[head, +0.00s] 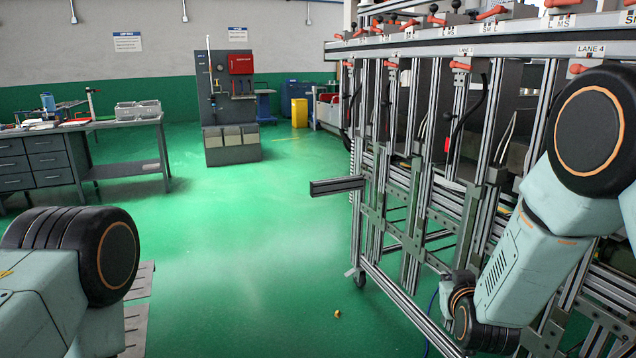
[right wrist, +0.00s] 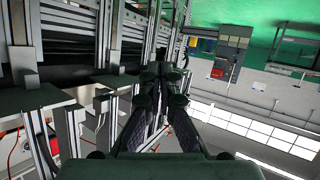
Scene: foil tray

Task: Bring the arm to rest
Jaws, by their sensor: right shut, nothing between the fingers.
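My right arm comes in from the right in the head view, bent downward in front of the metal rack. My right gripper (head: 458,284) shows small and partly hidden beyond the dark wrist joint, close to the rack's lower frame. In the right wrist view, the fingers of the right gripper (right wrist: 160,72) come together at their tips with nothing between them. My left arm shows at the lower left of the head view, and its gripper is out of the picture. No foil tray can be made out.
The aluminium rack (head: 371,235) with red-handled clamps fills the right side, and a beam (head: 336,186) sticks out from it. A workbench (head: 130,170) stands at the left and a grey tool stand (head: 230,155) at the back. A small yellow object (head: 338,313) lies on the clear green floor.

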